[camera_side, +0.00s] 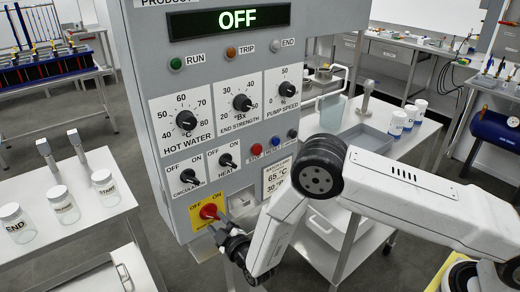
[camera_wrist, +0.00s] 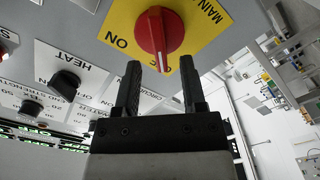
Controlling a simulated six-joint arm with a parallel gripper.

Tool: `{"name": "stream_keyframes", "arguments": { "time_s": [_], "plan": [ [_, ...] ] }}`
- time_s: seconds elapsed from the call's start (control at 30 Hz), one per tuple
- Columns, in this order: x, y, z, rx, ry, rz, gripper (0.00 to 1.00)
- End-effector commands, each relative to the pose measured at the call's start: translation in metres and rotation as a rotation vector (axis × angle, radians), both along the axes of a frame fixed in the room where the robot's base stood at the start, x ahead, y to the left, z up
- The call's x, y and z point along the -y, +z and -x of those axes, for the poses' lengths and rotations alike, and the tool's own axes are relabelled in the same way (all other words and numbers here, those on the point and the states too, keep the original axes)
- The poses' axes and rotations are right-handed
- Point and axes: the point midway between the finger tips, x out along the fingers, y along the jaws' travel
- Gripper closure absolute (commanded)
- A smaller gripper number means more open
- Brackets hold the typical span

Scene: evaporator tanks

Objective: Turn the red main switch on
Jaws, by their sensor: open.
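The red main switch (camera_side: 209,211) is a rotary knob on a yellow plate (camera_side: 222,208) at the panel's lower edge. In the wrist view the red switch (camera_wrist: 154,32) appears upside down, and its white mark points toward a partly hidden label, away from the ON label (camera_wrist: 116,42). The display (camera_side: 237,19) reads OFF. My gripper (camera_wrist: 161,72) is open, with its fingertips near the knob, one to each side of its marked end. I cannot tell whether they touch it. In the side view my gripper (camera_side: 221,228) is just below the switch.
A HEAT knob (camera_wrist: 65,83) sits close by on the grey panel, with other dials (camera_side: 186,120) above. A bench with lidded jars (camera_side: 62,204) stands left of the panel.

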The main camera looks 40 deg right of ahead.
Motion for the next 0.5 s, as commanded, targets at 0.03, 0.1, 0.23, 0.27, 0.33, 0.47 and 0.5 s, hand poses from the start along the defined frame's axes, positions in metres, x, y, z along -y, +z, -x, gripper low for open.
{"name": "stream_keyframes", "arguments": {
  "time_s": [0.03, 0.1, 0.23, 0.27, 0.33, 0.47, 0.5],
  "plan": [
    [0.001, 0.000, -0.006, 0.001, -0.001, -0.001, 0.47],
    [0.001, -0.001, -0.012, 0.000, -0.001, -0.001, 0.47],
    [0.001, -0.001, -0.022, -0.001, -0.001, -0.001, 0.47],
    [0.000, 0.000, -0.024, -0.001, -0.001, 0.000, 0.47],
    [0.000, 0.000, -0.027, 0.000, 0.000, 0.000, 0.47],
    [0.000, 0.000, -0.030, -0.001, 0.001, 0.001, 0.47],
    [0.000, 0.000, -0.030, -0.001, 0.001, 0.001, 0.47]
  ]
}}
